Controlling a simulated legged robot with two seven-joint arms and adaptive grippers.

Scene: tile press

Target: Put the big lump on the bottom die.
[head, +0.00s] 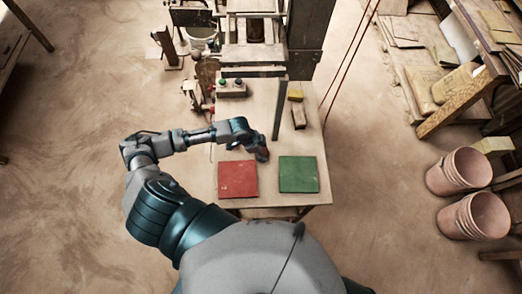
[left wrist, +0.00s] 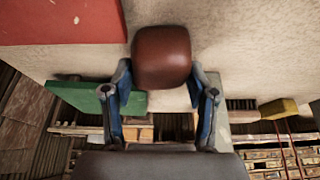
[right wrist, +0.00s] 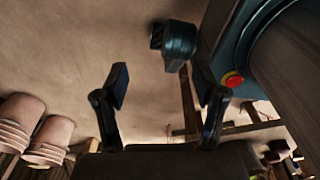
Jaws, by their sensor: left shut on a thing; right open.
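The big lump (left wrist: 162,57) is a smooth red-brown block in the left wrist view. My left gripper (left wrist: 162,75) is shut on it, with one blue finger on each side. In the head view my left gripper (head: 262,155) is over the table between the red and green squares, and the lump is mostly hidden there. The press (head: 253,72) stands at the far end of the table. I cannot clearly make out its bottom die. My right gripper (right wrist: 163,88) is open and empty in the right wrist view, away from the table.
A red square (head: 237,179) and a green square (head: 299,174) lie on the near table (head: 230,125). A control box (head: 231,89) stands left, a yellow block (head: 295,95) and a brown block (head: 299,116) right. An upright post (head: 279,110) rises beside the press. Buckets (head: 458,171) stand right.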

